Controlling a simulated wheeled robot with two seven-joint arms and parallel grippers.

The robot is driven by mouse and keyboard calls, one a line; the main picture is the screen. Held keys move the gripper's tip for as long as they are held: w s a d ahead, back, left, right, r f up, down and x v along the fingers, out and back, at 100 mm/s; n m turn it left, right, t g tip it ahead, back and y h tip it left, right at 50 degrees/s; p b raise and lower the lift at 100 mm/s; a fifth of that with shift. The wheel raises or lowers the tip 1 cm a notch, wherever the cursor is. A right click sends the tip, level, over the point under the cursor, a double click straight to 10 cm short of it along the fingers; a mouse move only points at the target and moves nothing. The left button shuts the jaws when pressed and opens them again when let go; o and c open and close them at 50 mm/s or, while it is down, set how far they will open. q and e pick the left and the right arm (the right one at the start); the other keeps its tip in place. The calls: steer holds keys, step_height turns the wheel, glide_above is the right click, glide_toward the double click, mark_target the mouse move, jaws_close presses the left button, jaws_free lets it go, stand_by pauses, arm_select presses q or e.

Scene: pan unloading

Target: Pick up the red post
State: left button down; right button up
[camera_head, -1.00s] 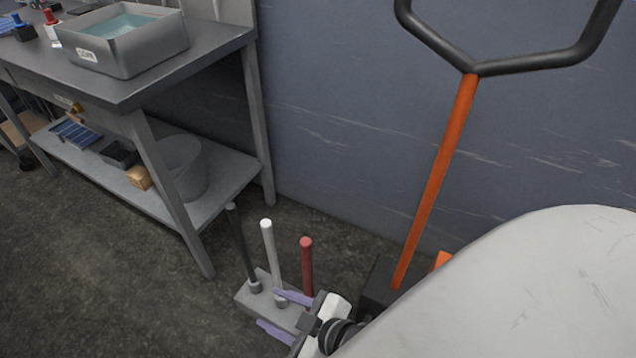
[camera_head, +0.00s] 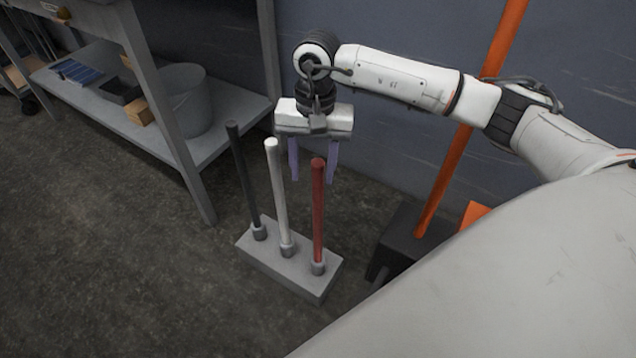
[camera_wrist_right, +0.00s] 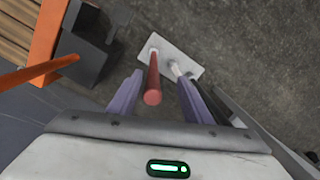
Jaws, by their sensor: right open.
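The red post (camera_head: 318,212) stands upright in the right-hand socket of a grey base block (camera_head: 270,266) on the floor. A white post (camera_head: 278,195) and a black post (camera_head: 243,180) stand in the same block to its left. My right gripper (camera_head: 313,178) is open and points down, level with the top of the red post. In the right wrist view the red post (camera_wrist_right: 152,82) shows between the two purple fingers (camera_wrist_right: 158,98), with its round end toward the camera. I cannot tell whether a finger touches it. My left gripper is not in view.
A grey workbench with a lower shelf (camera_head: 215,140) stands at the left, with a bucket (camera_head: 188,100) on it. A black base with an orange pole (camera_head: 450,180) stands to the right of the posts. Open floor lies at the lower left.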

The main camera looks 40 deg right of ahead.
mark_target(318, 190)
steer(key=shift+h, duration=0.3)
steer(key=f+b, duration=0.1)
steer(key=f, duration=0.2)
steer(key=d+f+b, duration=0.1)
steer(key=f, duration=0.2)
steer(key=w+d+f+b, duration=0.1)
steer(key=f, duration=0.2)
steer(key=shift+f, duration=0.45)
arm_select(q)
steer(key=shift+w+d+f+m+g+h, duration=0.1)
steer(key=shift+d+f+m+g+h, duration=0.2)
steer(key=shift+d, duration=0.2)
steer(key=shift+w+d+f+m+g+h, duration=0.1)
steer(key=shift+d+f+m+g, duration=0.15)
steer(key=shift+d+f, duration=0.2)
arm_select(e)
steer(key=shift+c, duration=0.3)
steer(key=shift+w+r, duration=0.1)
jaws_close()
